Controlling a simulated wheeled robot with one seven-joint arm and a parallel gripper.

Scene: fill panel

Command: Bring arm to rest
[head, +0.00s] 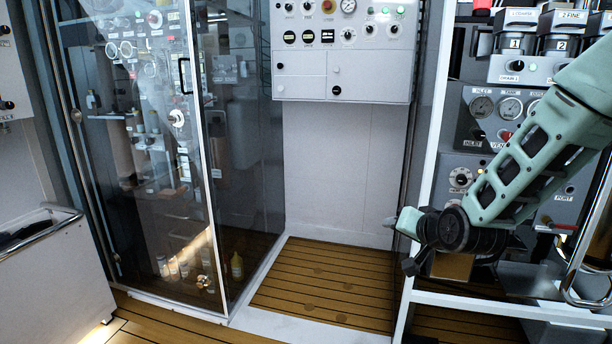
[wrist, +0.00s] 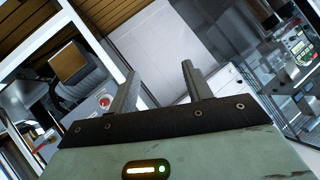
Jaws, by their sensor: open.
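My arm reaches in from the right in the head view, in front of the white rack frame. My gripper (head: 392,222) is at its end, pointing left toward the pale wall recess. In the wrist view my gripper (wrist: 160,85) shows two dark fingers spread apart with nothing between them. The fingers seem to touch nothing. The fingertips are small and partly hidden in the head view.
A control panel (head: 342,60) with gauges and knobs hangs above the recess. A glass-doored cabinet (head: 150,130) stands left of it. The slatted wooden floor (head: 325,285) below is clear. A white rack post (head: 432,130) stands close by my arm.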

